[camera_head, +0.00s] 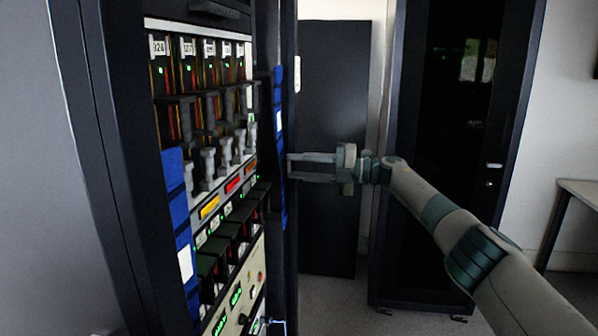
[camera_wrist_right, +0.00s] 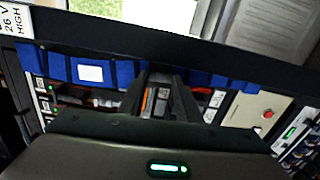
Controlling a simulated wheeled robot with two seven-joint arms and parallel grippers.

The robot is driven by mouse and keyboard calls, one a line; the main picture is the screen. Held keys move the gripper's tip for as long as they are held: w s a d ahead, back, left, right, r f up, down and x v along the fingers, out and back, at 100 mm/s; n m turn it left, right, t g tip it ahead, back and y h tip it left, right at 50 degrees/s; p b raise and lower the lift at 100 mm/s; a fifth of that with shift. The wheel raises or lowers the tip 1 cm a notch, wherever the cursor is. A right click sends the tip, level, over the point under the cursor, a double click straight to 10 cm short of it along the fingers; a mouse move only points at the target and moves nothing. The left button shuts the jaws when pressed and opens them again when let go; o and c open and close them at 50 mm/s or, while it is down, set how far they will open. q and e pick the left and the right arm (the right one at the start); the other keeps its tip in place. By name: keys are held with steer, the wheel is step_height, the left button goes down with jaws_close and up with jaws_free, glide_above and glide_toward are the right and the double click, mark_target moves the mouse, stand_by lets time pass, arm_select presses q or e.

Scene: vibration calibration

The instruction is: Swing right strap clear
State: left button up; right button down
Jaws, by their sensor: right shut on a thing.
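The right strap (camera_head: 279,105) is a long blue band with a white label, upright along the right edge of the equipment rack. In the right wrist view the blue strap (camera_wrist_right: 125,73) runs across the picture, with modules behind it. My right gripper (camera_head: 289,167) reaches in from the right and is shut on the strap near its middle. In the right wrist view the gripper's fingers (camera_wrist_right: 160,88) cover part of the band. A second blue strap (camera_head: 178,205) with a white label runs down the rack's left side. My left gripper is not in view.
The rack (camera_head: 200,28) holds rows of modules with grey handles (camera_head: 208,160), green lights and a beige panel (camera_head: 237,300) below. A dark door panel (camera_head: 333,130) stands behind my right gripper. A dark glass-fronted cabinet (camera_head: 450,150) stands behind my right arm. A table (camera_head: 580,190) is at far right.

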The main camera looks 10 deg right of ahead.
steer(key=c, duration=1.3)
jaws_free()
steer(key=shift+s+d, duration=0.2)
steer(key=shift+d, duration=0.25)
arm_select(q)
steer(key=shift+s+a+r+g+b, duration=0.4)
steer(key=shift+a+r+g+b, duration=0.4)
steer(key=shift+b, duration=0.75)
arm_select(e)
steer(key=shift+v, duration=8.2)
